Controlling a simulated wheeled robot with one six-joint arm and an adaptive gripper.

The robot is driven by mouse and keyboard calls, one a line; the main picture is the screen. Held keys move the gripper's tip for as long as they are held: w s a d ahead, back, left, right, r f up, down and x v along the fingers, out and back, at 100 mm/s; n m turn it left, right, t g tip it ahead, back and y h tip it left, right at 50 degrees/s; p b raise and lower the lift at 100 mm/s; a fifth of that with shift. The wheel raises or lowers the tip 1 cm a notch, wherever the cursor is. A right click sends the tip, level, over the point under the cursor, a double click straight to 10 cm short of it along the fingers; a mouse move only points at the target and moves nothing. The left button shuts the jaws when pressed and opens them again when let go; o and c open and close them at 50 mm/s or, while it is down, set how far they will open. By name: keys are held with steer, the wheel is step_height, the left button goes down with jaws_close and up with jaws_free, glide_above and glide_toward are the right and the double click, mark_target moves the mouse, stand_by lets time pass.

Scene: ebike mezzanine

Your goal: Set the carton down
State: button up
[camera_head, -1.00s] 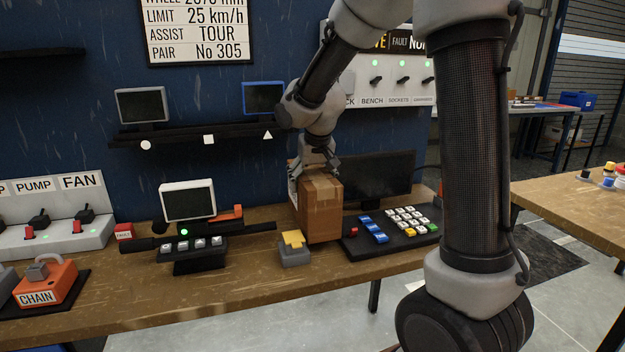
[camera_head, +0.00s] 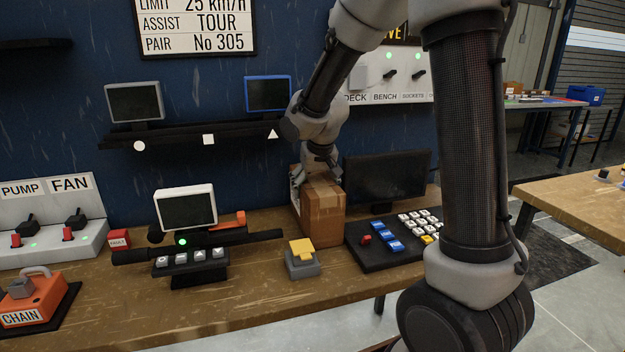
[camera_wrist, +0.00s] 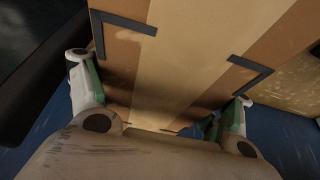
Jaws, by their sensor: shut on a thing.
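The brown cardboard carton (camera_head: 325,214) stands upright at the back of the wooden bench, between a yellow-topped grey block and a black key panel. Its base is at or very close to the bench top; I cannot tell whether it touches. My gripper (camera_head: 317,178) reaches down from above and behind and is shut on the carton's upper part. In the wrist view, the carton (camera_wrist: 180,60) fills the upper middle, with dark corner marks and a paler tape strip. My gripper's fingers (camera_wrist: 163,108) lie at its two sides. The fingertips are partly hidden.
The grey block (camera_head: 301,263) is just left of the carton. The key panel (camera_head: 375,252) and a dark monitor (camera_head: 385,180) are to its right. A small white-framed screen (camera_head: 186,207) stands left. Bare wood (camera_head: 250,300) lies in front. A shelf (camera_head: 190,134) hangs behind.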

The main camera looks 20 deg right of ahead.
steer(key=shift+w, duration=0.1)
steer(key=o, duration=2)
steer(key=shift+o, duration=0.2)
